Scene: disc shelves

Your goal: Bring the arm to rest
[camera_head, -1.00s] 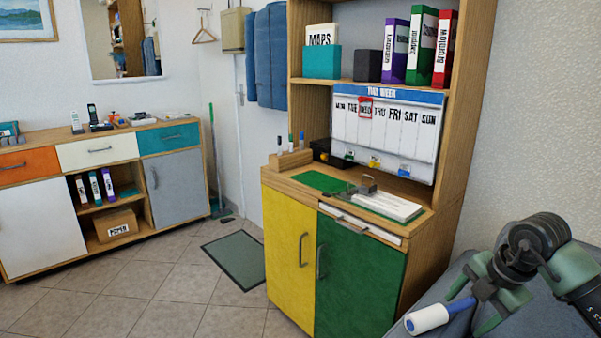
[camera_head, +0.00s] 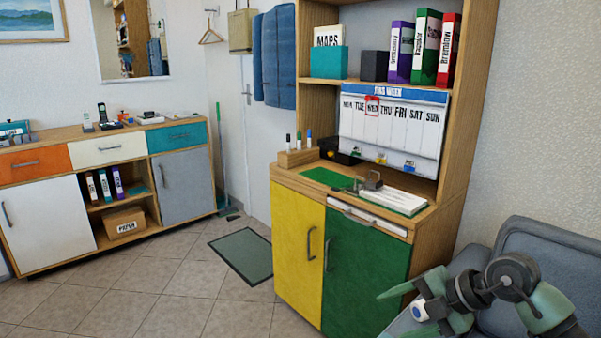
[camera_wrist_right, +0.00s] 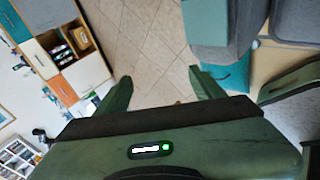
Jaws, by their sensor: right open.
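My right gripper (camera_head: 398,316) is at the lower right of the head view, beside the grey sofa. It also shows in the right wrist view (camera_wrist_right: 160,88), where its two green fingers are wide apart with floor seen between them. A small white and blue thing (camera_head: 418,312) shows near the fingers in the head view. It is partly hidden, and I cannot tell how it lies. My left gripper is not in view.
The grey sofa (camera_head: 545,262) stands at the right. A desk cabinet with yellow (camera_head: 297,250) and green (camera_head: 365,275) doors is left of my right arm. A sideboard (camera_head: 100,205) stands at the far left.

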